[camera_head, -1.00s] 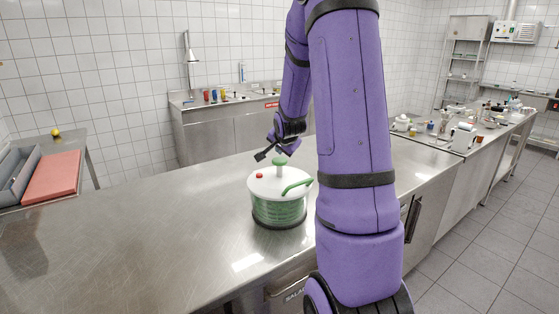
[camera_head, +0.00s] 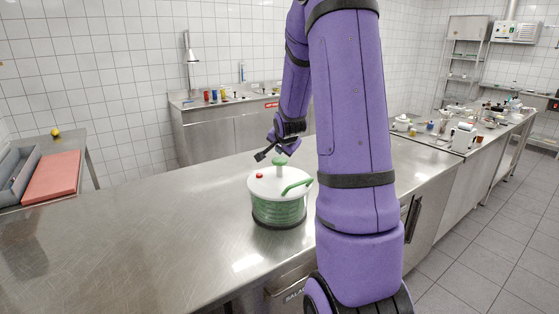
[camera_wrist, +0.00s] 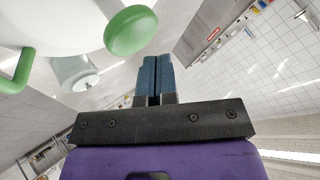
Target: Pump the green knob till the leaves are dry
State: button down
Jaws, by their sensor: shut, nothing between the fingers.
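The salad spinner (camera_head: 279,205) stands upright on the steel counter, with a white lid, a clear body showing green inside, a green side handle (camera_head: 297,186) and a small red button (camera_head: 259,176). Its green knob (camera_head: 280,161) stands up on a post at the lid's centre. In the wrist view the knob (camera_wrist: 131,30) is just left of my fingertips. My gripper (camera_head: 261,156) is shut and empty, beside and slightly above the knob at its upper left. It also shows in the wrist view (camera_wrist: 155,62), with a gap to the knob. The leaves cannot be made out singly.
The steel counter (camera_head: 130,220) is clear to the left of the spinner. A side table with a red board (camera_head: 53,177) and grey bins (camera_head: 14,172) is at far left. A sink counter with small jars (camera_head: 210,95) stands behind. My arm covers the counter right of the spinner.

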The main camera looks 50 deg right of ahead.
aim_at(281, 159)
jog(key=shift+f, duration=0.1)
dwell(0.3)
jog(key=shift+f, duration=0.35)
jog(key=shift+f, duration=1.7)
dwell(1.9)
jog(key=shift+r, duration=2.15)
jog(key=shift+r, duration=0.1)
jog(key=shift+r, duration=2.45)
